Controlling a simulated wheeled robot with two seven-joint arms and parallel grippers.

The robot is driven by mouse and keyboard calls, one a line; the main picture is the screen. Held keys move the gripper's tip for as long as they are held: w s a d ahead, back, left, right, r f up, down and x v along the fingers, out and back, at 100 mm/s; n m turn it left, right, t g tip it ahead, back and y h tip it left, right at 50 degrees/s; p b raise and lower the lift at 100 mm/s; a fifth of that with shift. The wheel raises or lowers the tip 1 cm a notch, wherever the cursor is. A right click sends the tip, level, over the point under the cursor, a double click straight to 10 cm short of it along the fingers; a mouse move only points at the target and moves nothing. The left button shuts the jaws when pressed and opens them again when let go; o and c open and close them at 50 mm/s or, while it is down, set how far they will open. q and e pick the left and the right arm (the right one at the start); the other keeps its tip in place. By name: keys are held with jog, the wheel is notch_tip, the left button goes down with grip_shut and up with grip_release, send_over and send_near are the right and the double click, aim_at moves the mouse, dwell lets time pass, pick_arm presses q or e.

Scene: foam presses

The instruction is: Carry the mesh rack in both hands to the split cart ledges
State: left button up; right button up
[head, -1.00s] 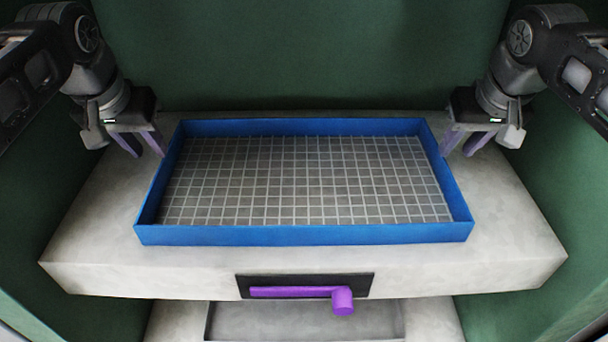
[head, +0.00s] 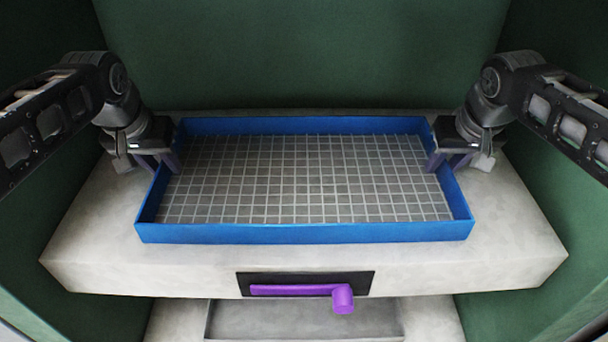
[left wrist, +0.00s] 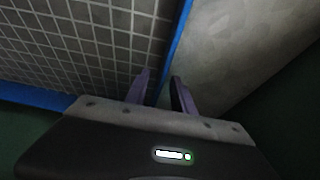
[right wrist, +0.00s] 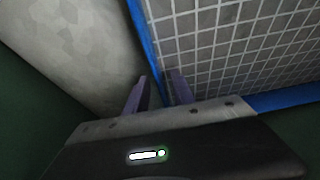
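The mesh rack is a blue rectangular frame (head: 305,234) with a grey wire grid floor, lying flat on a pale slab (head: 95,240) in the head view. My left gripper (head: 164,162) is at the rack's left wall, its two fingers on either side of the wall. In the left wrist view the blue wall (left wrist: 177,40) runs between the spread fingers, with gaps showing. My right gripper (head: 446,161) straddles the right wall the same way, open, with the wall (right wrist: 147,38) between its fingers. The split cart ledges are not recognisable in these frames.
Dark green walls (head: 300,55) enclose the slab at the back and both sides. A purple handle (head: 295,291) on a black plate sits on the slab's front face. A lower pale surface with a recess (head: 300,320) shows below. Nothing stands on the slab around the rack.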

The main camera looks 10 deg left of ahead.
pick_arm(q)
grip_shut()
pick_arm(e)
grip_shut()
pick_arm(q)
jog(key=shift+r, duration=0.1)
pick_arm(e)
jog(key=shift+r, duration=0.1)
dwell(0.8)
